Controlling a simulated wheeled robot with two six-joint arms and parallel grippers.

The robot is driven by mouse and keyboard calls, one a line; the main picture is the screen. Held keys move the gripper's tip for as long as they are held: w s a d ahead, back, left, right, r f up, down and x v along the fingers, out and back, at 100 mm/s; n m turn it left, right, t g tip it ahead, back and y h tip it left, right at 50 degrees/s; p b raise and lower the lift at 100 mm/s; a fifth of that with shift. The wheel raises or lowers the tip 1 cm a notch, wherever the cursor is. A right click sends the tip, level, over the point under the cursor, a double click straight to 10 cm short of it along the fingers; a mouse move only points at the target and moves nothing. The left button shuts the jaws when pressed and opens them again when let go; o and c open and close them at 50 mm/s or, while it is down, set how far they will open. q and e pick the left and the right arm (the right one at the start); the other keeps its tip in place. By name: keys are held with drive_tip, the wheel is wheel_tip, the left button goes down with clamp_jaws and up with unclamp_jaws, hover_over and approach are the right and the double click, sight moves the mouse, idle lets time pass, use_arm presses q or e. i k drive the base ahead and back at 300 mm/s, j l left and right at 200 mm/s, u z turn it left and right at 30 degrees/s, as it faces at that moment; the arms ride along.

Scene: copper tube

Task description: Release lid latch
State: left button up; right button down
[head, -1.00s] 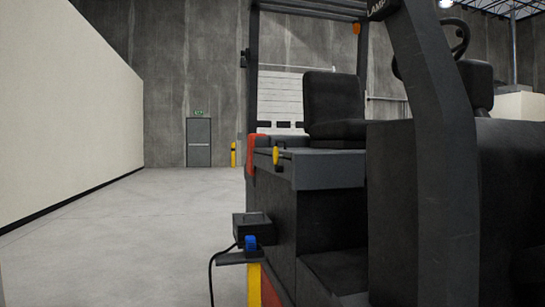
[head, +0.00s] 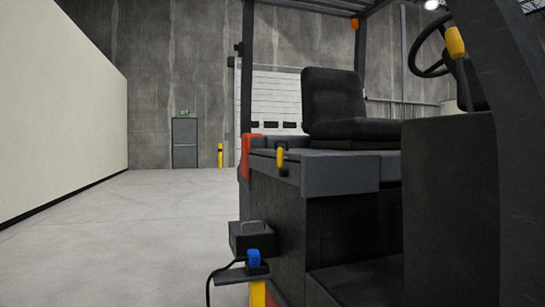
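The lid (head: 340,173) is the dark grey panel under the seat of a forklift, and it looks closed. A yellow latch handle (head: 280,157) hangs upright on the lid's front left side. Neither of my grippers is in the head view.
The black seat (head: 335,104) stands on the lid. A black box (head: 251,236) and a blue connector (head: 253,257) with a black cable sit low on a yellow post (head: 257,293). Open concrete floor (head: 110,245) lies at the left.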

sight(280, 151)
drive_tip(key=i+j+z, duration=0.1)
drive_tip(key=i+j, duration=1.05)
